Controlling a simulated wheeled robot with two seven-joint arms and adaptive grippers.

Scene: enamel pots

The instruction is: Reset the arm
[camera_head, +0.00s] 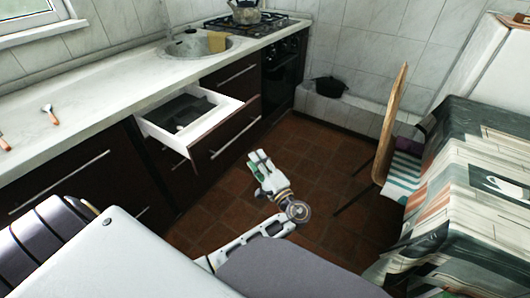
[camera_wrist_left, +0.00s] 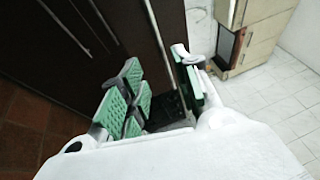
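An open white drawer (camera_head: 206,128) juts from the cabinets, with a dark tray (camera_head: 182,110) inside. The countertop (camera_head: 95,92) carries small utensils (camera_head: 50,113). A wooden chair (camera_head: 390,125) and a cloth-covered table (camera_head: 470,205) stand at right. A black pot (camera_head: 329,86) sits by the far wall.

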